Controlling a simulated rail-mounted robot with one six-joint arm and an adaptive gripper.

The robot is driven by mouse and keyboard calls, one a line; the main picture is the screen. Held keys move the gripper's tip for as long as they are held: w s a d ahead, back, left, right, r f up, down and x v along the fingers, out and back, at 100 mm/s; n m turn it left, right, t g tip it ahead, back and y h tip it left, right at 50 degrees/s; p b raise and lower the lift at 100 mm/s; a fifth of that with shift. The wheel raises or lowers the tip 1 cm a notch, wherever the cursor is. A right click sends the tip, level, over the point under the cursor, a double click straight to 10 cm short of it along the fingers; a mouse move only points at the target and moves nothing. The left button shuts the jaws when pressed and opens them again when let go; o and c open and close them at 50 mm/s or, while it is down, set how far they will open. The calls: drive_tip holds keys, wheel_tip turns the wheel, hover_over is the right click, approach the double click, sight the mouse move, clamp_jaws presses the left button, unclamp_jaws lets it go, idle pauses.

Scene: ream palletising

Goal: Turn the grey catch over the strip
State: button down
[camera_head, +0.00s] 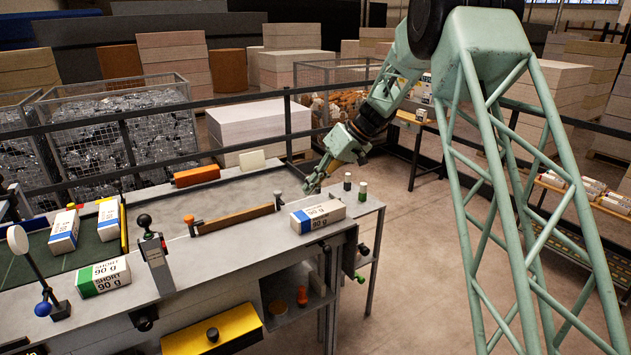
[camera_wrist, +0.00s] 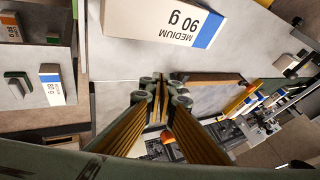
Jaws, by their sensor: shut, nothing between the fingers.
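The brown strip (camera_head: 236,219) lies on the grey bench top, and part of it shows in the wrist view (camera_wrist: 218,78) beyond my fingertips. The small grey catch (camera_head: 278,201) stands at the right end of the strip. Whether it lies over the strip or beside it is too small to tell, and I cannot make it out in the wrist view. My gripper (camera_head: 312,186) is shut and empty, pointing down to the right of the catch and apart from it.
A MEDIUM 90 g ream (camera_head: 318,215) lies just in front of my gripper; it fills the top of the wrist view (camera_wrist: 180,22). An orange-topped post (camera_head: 190,222) stands at the strip's left end. Two small capped posts (camera_head: 362,190) stand right. An orange block (camera_head: 196,176) lies behind.

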sight(280, 202)
drive_tip(key=x, duration=0.3)
drive_tip(key=shift+a+f, duration=0.2)
drive_tip(key=shift+f, duration=0.1)
drive_tip(key=shift+s+a, duration=0.35)
drive_tip(key=shift+a, duration=0.25)
drive_tip(key=shift+s+a, duration=0.35)
drive_tip(key=shift+a, duration=0.25)
drive_tip(key=shift+s+a+p, duration=0.3)
drive_tip(key=shift+a, duration=0.3)
drive_tip(key=shift+f, duration=0.1)
drive_tip(key=shift+d+b, duration=0.15)
drive_tip(key=shift+b, duration=0.15)
drive_tip(key=shift+s, duration=0.1)
